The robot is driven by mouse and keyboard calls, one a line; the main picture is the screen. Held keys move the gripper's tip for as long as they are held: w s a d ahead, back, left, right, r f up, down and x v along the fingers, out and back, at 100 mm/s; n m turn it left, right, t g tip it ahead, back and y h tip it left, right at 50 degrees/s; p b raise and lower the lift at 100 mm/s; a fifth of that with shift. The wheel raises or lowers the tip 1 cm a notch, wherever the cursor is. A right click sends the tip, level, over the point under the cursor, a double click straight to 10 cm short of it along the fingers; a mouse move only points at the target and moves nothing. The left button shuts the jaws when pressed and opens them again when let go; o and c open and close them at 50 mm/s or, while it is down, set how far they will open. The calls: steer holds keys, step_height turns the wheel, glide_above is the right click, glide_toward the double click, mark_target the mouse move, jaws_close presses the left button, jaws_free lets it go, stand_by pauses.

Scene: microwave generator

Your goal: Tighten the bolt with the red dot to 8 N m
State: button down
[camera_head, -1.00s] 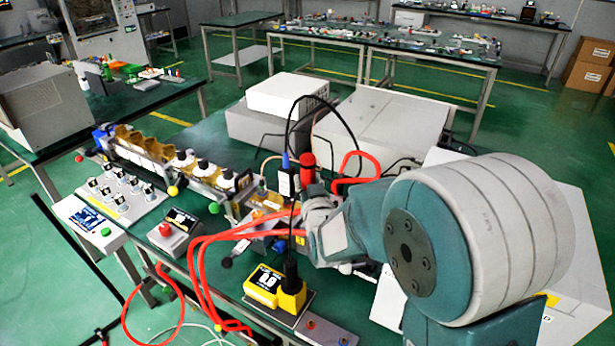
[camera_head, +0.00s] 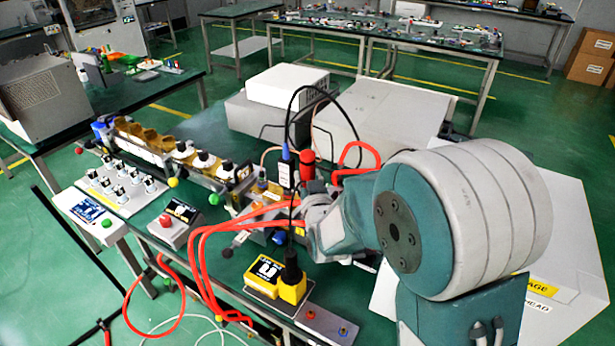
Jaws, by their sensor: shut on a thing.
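My gripper (camera_head: 309,213) is over the cluttered work area at the middle of the near bench, with my arm coming in from the right. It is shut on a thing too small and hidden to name. The bolt with the red dot cannot be made out; my wrist and the red hoses cover much of that area. A yellow unit with a display (camera_head: 264,271) stands in front of my gripper, with a black upright part (camera_head: 291,268) in its yellow holder (camera_head: 293,290). A blue-topped black-and-white device (camera_head: 284,168) and a red-topped cylinder (camera_head: 308,162) stand just behind my gripper.
Red hoses (camera_head: 203,270) cross the bench front and hang over its edge. A black cable (camera_head: 291,112) loops up behind my gripper. A row of white bottles (camera_head: 202,160) and a button box (camera_head: 176,220) are left. Large pale boxes (camera_head: 375,120) stand behind.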

mark_target(308, 153)
steer(key=shift+f, duration=0.95)
stand_by(3.1)
steer(key=shift+r, duration=4.6)
steer(key=shift+s, duration=0.1)
